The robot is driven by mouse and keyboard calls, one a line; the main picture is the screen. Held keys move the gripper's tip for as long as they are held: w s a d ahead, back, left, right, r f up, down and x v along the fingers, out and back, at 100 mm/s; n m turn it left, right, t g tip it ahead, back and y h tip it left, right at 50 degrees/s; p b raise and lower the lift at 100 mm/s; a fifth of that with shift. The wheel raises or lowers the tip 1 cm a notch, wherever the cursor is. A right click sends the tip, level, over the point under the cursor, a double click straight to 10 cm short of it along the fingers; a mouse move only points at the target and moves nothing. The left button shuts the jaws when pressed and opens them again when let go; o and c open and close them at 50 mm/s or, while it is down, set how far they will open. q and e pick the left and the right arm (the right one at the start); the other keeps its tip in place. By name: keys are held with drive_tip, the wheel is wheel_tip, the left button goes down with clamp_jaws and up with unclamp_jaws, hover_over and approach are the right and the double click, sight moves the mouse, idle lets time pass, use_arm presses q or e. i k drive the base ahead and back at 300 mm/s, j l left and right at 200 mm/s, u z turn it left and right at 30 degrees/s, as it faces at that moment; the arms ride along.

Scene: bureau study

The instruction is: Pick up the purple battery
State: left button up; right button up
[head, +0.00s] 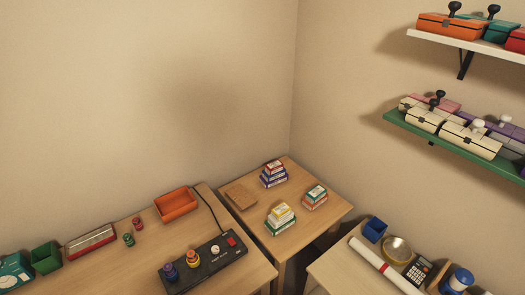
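A small dark purple cylinder with a lighter band, which looks like the purple battery (170,272), stands upright on the near left end of a black device (206,262) on the left desk. A small green cylinder (128,239) and a small red one (137,223) stand apart on the desk behind. Neither of my grippers shows in the head view.
The left desk (150,255) also holds an orange tray (177,203), a red-rimmed box (90,241) and a green bin (46,257). The corner table (250,215) carries stacked boxes and a brown board. Shelves (450,143) hang at right above another desk (345,268).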

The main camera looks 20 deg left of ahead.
sight(168, 267)
drive_tip(key=u, duration=1.85)
